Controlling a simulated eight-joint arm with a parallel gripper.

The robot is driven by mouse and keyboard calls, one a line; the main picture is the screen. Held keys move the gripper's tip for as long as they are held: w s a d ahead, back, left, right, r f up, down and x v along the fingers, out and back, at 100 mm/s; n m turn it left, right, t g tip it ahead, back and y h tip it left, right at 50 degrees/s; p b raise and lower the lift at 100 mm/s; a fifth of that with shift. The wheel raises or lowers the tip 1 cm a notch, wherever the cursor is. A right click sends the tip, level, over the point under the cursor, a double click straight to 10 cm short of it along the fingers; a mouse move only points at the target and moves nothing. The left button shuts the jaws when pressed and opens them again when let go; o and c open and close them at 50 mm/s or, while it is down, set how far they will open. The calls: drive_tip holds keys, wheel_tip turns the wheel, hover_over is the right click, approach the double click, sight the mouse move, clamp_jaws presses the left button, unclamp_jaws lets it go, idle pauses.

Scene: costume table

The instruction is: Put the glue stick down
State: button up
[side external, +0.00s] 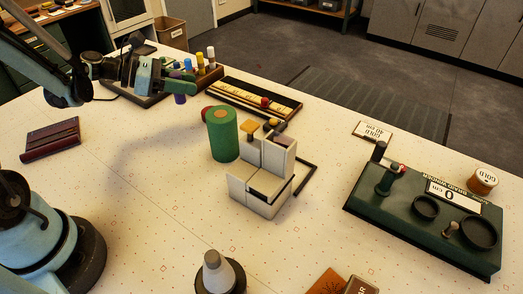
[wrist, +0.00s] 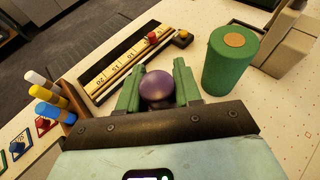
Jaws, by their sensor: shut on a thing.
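My gripper (side external: 179,86) has green fingers and is near the back left of the table, close to the rack of capped sticks. It is shut on a purple stick, which I take for the glue stick (side external: 180,99). In the wrist view the rounded purple top of the glue stick (wrist: 158,87) sits between the two green fingers (wrist: 157,90). The lower part of the stick is hidden in the wrist view. I cannot tell whether its bottom touches the table.
The rack (side external: 212,76) holds white, yellow and blue sticks beside my gripper. A ruler tray (side external: 285,108), a green cylinder (side external: 222,134) and grey blocks (side external: 258,195) stand to the right. A dark green device (side external: 400,215) is at far right. The table's left middle is mostly clear.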

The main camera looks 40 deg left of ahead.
drive_tip(key=a+f, duration=0.1)
drive_tip(key=a, duration=0.1)
drive_tip(key=w+a+f, duration=0.1)
drive_tip(key=a+f, duration=0.1)
drive_tip(key=a, duration=0.1)
drive_tip(key=a+f, duration=0.2)
drive_tip(key=a, duration=0.1)
drive_tip(key=shift+w+a+f, duration=0.15)
drive_tip(key=shift+w+a, duration=0.05)
drive_tip(key=shift+w, duration=0.2)
drive_tip(key=shift+f, duration=1.75)
drive_tip(key=shift+f, duration=0.2)
drive_tip(key=o, duration=1)
drive_tip(key=shift+s+a, duration=0.1)
